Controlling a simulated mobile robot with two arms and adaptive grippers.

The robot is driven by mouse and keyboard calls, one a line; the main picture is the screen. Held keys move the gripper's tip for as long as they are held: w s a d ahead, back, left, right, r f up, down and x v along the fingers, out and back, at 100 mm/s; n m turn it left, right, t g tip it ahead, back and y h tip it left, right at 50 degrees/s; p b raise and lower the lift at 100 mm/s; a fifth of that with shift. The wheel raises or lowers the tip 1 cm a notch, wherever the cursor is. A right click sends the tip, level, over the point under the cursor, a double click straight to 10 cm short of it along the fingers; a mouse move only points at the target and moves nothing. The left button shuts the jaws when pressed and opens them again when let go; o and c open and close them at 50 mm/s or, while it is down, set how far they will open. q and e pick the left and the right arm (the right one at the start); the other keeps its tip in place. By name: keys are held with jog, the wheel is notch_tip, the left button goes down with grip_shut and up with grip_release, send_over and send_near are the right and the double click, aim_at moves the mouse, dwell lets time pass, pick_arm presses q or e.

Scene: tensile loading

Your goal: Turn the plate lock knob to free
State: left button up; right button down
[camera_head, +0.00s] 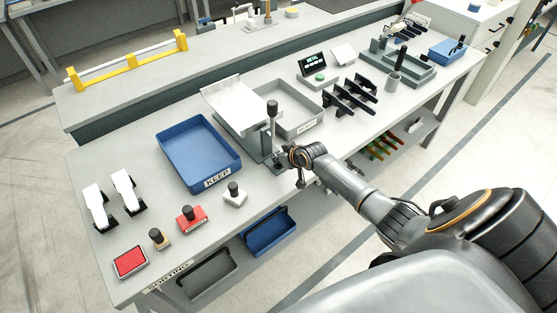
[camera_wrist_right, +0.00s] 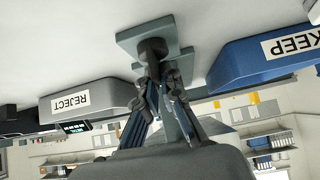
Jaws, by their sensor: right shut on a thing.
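A grey-green fixture with a tilted pale plate (camera_head: 232,103) stands on the bench, with an upright post topped by a black knob (camera_head: 272,106) at its front right corner. My right gripper (camera_head: 282,161) is at the front foot of this fixture, beside the post's base. In the right wrist view, which is upside down, my right gripper (camera_wrist_right: 158,76) is shut on a dark rounded knob (camera_wrist_right: 151,47) on a grey-green base plate (camera_wrist_right: 126,41). The fingers partly hide the knob, and its turn position cannot be read. My left gripper is not in view.
A blue KEEP tray (camera_head: 180,143) lies left of the fixture. A grey REJECT tray (camera_head: 309,111) lies to its right. Stamps and a red pad (camera_head: 130,262) stand at the front left. Black racks (camera_head: 350,97) are farther right. The bench's front edge runs under my right arm.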

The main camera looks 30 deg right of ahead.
dwell(0.3)
jog(key=shift+f, duration=0.1)
jog(key=c, duration=1.5)
grip_release()
jog(key=v, duration=1.2)
jog(key=shift+d, duration=0.1)
